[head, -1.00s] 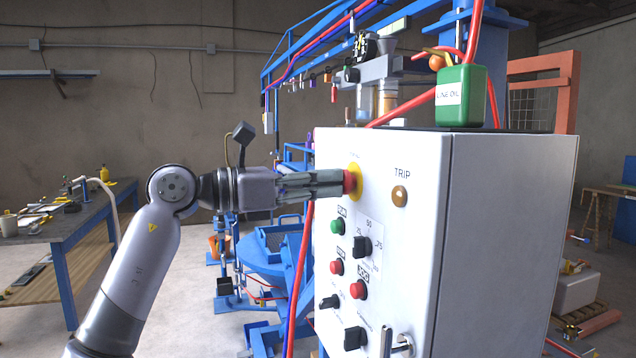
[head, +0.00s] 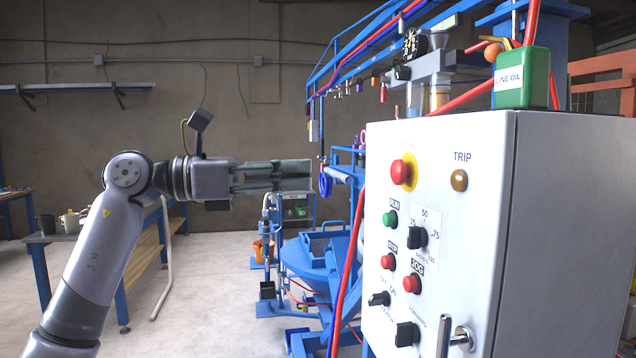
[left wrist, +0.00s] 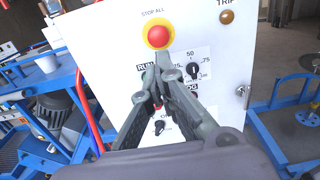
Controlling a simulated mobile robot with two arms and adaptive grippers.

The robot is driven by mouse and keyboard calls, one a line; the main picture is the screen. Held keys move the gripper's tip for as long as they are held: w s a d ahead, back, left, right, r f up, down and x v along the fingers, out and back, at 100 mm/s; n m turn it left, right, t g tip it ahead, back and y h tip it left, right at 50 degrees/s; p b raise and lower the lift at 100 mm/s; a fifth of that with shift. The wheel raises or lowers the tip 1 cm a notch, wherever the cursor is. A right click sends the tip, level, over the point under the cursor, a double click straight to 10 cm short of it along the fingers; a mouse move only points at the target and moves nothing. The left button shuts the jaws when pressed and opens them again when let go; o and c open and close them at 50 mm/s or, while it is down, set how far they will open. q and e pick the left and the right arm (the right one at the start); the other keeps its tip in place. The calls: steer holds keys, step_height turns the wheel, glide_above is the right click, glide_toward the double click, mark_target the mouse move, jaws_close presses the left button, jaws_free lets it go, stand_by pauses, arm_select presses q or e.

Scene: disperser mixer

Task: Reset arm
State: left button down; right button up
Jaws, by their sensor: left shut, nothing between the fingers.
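My left gripper (head: 308,176) is shut and empty. In the head view it points right, in the open air to the left of the white control cabinet (head: 480,290), with a gap to the panel. The red stop button (head: 399,173) on its yellow ring stands on the upper panel, clear of the fingers. In the left wrist view the shut fingertips (left wrist: 163,58) appear just below the red button (left wrist: 159,36), labelled "STOP ALL". My right gripper is not in view.
The panel also has an amber TRIP lamp (head: 459,181), a green button (head: 390,219), red buttons, black knobs and a metal handle (head: 462,338). A green oil can (head: 522,78) stands on top. Blue mixer framing (head: 318,257) lies behind. A workbench (head: 75,240) is at left.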

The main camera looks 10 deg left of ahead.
arm_select(q)
steer(key=shift+s+a, duration=0.15)
steer(key=shift+a, duration=0.2)
steer(key=shift+d, duration=0.1)
